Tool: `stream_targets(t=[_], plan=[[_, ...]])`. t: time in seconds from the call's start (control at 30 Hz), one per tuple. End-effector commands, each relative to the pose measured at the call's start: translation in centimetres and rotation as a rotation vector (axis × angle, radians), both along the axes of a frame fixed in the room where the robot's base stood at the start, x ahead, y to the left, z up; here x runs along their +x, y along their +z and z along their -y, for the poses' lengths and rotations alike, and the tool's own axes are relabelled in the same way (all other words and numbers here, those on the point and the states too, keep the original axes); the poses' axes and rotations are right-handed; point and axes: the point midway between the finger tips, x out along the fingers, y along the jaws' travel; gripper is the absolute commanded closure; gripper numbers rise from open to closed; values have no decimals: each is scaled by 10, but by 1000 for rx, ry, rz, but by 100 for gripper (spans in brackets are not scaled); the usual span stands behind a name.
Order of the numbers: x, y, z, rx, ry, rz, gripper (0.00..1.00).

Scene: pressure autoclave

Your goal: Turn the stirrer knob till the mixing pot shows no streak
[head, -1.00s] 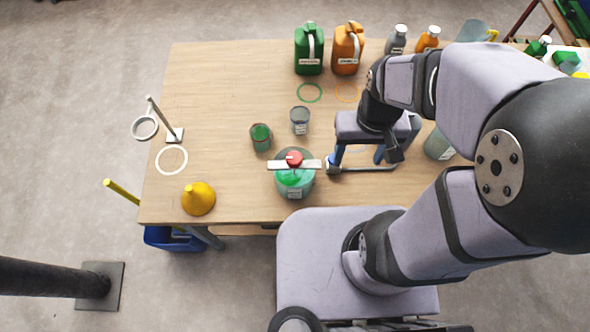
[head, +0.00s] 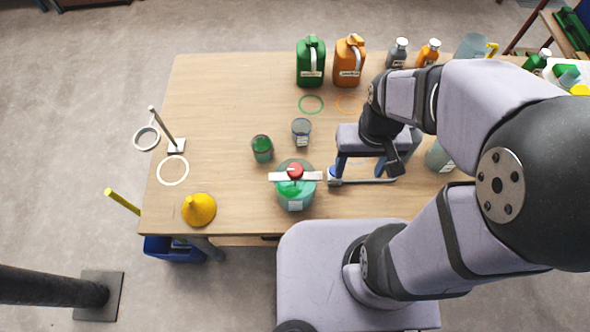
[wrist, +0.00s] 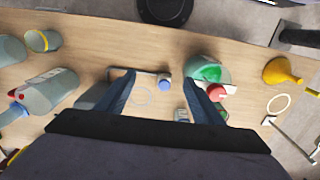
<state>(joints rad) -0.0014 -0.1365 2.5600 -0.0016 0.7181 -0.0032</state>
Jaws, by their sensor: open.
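The mixing pot (head: 296,198) stands near the table's front edge, with green contents; whether a streak shows in it I cannot tell. A pale bar (head: 311,176) crosses its top and carries the red stirrer knob (head: 295,171). My gripper (head: 360,172) is to the right of the pot, apart from the knob, its fingers spread and pointing down. In the wrist view my gripper (wrist: 165,88) is open with nothing held. There the knob (wrist: 216,91) shows just beyond the right finger, beside the pot (wrist: 209,70).
Two small cups (head: 262,149) (head: 301,132) stand behind the pot. A yellow funnel (head: 199,209) is at front left, a ring stand (head: 175,146) behind it. Green (head: 310,62) and orange (head: 348,62) jugs stand at the back. The left-middle table is clear.

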Motion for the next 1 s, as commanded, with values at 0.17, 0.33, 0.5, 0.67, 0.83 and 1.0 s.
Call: stream_targets(t=[0.17, 0.33, 0.5, 0.67, 0.83, 1.0], plan=[[1, -1, -1, 0, -18, 0, 50], [6, -3, -8, 0, -138, 0, 50], [16, -5, -22, 1, -390, 2, 50], [25, -6, -41, 1, -691, 2, 50], [33, -6, -61, 2, -1018, 3, 50], [38, -6, -83, 2, -1346, 2, 50]])
